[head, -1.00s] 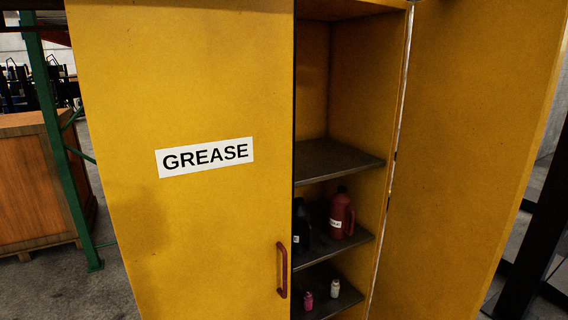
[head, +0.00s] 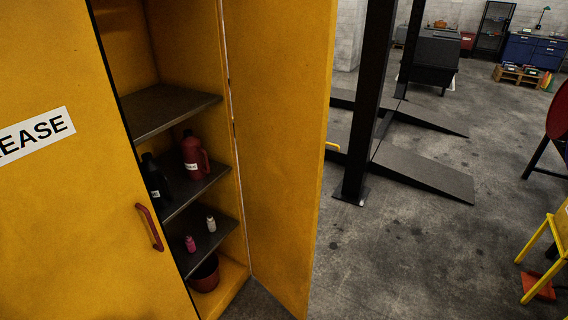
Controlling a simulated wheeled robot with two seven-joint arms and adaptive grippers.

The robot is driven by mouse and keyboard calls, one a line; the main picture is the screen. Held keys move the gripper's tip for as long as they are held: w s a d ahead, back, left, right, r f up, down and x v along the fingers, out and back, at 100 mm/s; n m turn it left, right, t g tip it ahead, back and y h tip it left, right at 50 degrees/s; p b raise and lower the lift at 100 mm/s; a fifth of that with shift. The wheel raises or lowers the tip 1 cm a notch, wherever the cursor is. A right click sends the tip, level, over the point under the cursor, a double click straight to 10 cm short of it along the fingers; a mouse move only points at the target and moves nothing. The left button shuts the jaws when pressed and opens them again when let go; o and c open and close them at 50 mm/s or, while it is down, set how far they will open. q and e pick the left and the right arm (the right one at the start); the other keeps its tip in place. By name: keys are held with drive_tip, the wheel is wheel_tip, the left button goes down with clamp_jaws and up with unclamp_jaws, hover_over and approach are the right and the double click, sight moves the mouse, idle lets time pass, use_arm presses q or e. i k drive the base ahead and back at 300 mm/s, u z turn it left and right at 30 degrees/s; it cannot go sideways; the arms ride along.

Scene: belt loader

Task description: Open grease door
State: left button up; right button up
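The yellow grease door (head: 70,210) fills the left of the head view and is shut. Its white label is cut by the left edge and reads "EASE". A dark red handle (head: 150,227) sits near the door's right edge. The cabinet's other yellow door (head: 275,150) stands wide open on the right. Between them the cabinet's inside shows dark shelves (head: 165,110). Neither of my grippers is in view.
Shelves hold a red jug (head: 194,157), a dark bottle (head: 154,178) and two small bottles; a red bucket (head: 205,274) stands below. Right are a black post (head: 368,110), ramps (head: 425,170), a yellow stand (head: 545,250) and open concrete floor (head: 400,260).

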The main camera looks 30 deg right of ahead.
sight(83, 236)
drive_tip(key=z, duration=2.35)
drive_tip(key=i, duration=3.05)
drive_tip(key=u, duration=3.5)
drive_tip(key=i, duration=0.5)
drive_tip(key=u, duration=1.25)
